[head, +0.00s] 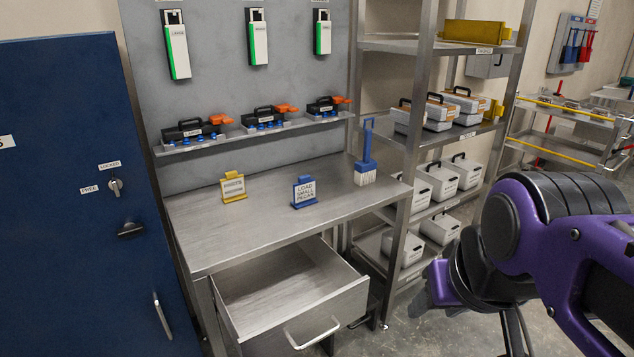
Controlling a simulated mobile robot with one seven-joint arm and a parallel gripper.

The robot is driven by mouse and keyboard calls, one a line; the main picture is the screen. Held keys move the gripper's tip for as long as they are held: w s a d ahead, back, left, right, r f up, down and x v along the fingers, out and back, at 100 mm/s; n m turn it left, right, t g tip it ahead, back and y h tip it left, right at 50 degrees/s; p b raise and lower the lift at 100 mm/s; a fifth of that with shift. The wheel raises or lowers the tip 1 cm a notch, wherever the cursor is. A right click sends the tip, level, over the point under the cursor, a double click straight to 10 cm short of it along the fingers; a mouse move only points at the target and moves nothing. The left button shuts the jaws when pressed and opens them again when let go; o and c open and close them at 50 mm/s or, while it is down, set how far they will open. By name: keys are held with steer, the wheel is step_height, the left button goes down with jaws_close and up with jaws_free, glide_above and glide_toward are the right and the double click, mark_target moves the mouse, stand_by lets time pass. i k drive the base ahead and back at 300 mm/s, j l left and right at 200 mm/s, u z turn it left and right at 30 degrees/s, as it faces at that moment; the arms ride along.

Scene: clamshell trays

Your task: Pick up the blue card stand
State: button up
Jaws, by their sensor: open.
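The blue card stand (304,193) stands upright on the steel workbench (250,233), near the middle of its top. Its card reads "LOAD SMALL PECAN", and a small blue tab rises from its top. A yellow card stand (233,188) stands to its left on the same bench. My purple and black arm fills the lower right. My gripper (428,293) shows only in part as a dark grey end at the arm's left side. It is open, low in front of the shelving and well right of the blue card stand. Much of it is hidden by the arm.
A blue brush-like tool (366,160) stands at the bench's back right. The bench drawer (290,315) is pulled open below. A ledge (255,132) with several black and orange devices runs behind. Steel shelving (410,150) with cases stands right; a blue cabinet (70,200) stands left.

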mark_target(304, 192)
steer(key=i+l+u, duration=0.1)
steer(key=l, duration=0.25)
steer(key=i+l+u, duration=0.25)
steer(key=i+l, duration=0.15)
steer(key=l, duration=0.35)
steer(key=i+l+u, duration=0.15)
steer(key=l, duration=0.25)
steer(key=i+l+u, duration=0.1)
steer(key=l, duration=0.3)
steer(key=i+l+u, duration=0.15)
steer(key=l, duration=0.25)
